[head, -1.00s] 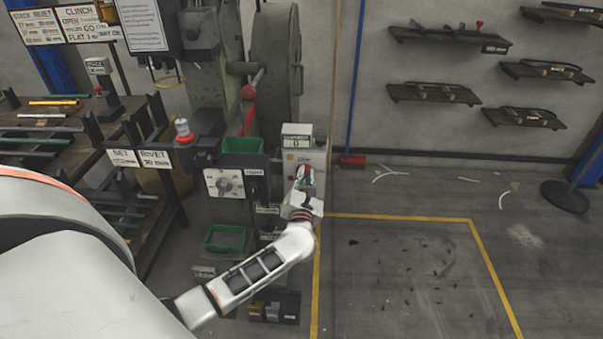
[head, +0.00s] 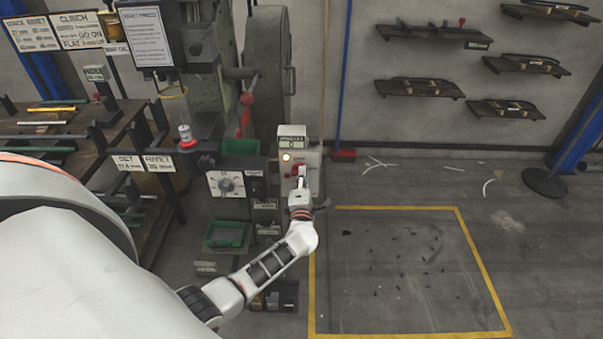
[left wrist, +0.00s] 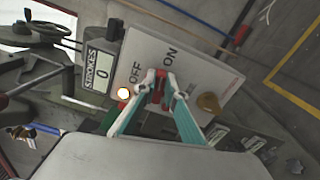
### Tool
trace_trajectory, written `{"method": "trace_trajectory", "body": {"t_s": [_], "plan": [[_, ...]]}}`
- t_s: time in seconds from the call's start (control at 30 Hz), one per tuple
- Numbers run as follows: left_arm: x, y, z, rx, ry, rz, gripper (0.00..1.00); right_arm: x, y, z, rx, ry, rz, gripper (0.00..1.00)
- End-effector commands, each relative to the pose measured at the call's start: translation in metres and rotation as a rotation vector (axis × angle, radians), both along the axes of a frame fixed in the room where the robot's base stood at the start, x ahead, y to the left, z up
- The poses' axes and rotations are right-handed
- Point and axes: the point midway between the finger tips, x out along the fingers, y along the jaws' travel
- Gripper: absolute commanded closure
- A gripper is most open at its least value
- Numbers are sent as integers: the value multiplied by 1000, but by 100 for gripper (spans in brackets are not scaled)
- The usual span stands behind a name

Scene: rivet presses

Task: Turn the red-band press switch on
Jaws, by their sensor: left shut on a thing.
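The press's pale switch box (head: 313,170) stands at the press's right side, and its panel (left wrist: 185,62) also shows in the left wrist view with OFF and ON labels. A red switch handle (left wrist: 158,92) sits below these labels, mostly hidden by my fingers; its exact angle is hard to tell. My left gripper (head: 301,178) reaches the panel, and in the left wrist view its fingertips (left wrist: 160,84) are shut on the red handle. A lamp (head: 285,157) on the panel glows yellow-white, also in the left wrist view (left wrist: 124,93). My right gripper is out of view.
A stroke counter (left wrist: 97,78) reading 0 sits beside the panel. A brass knob (left wrist: 208,102) is close to my fingers. A dial box (head: 226,184) and green bin (head: 227,236) stand left of my forearm. The yellow-outlined floor (head: 400,270) is largely clear.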

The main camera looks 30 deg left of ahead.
Motion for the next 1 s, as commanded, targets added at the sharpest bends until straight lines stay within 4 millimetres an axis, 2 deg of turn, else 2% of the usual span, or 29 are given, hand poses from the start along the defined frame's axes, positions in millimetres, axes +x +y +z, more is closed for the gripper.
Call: {"method": "trace_trajectory", "body": {"t_s": [0.4, 0.93, 1.0], "plan": [[0, 0, -3, 154, 96, 1, 100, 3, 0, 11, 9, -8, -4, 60], [0, 0, -4, 174, 108, 1, 100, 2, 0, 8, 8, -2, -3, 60], [0, 0, -4, 174, 108, 1, 76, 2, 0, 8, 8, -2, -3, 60]]}}
